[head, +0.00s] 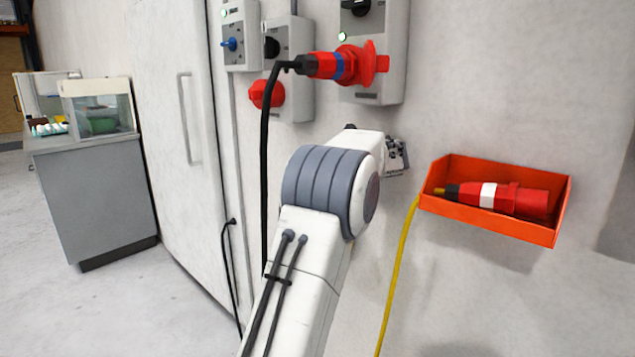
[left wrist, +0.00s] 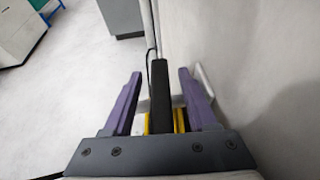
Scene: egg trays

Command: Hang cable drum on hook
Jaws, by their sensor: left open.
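My left gripper (left wrist: 159,74) shows in the left wrist view with its two purple fingers apart. A black bar (left wrist: 160,95) stands between the fingers, with visible gaps on both sides. Yellow parts (left wrist: 180,121) show behind and below the bar, near the gripper's base. They may belong to the cable drum, but most of that thing is hidden. In the head view an arm of mine covers the middle, and no gripper fingers show. A small grey fitting (head: 397,155) on the wall is partly hidden behind that arm; I cannot tell if it is the hook.
An orange wall tray (head: 540,233) holds a red plug (head: 515,200) with a yellow cable (head: 402,270) hanging down. Wall sockets (head: 385,85) and a black cable (head: 265,170) are behind my arm. A grey cabinet (head: 95,205) stands left; the floor before it is clear.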

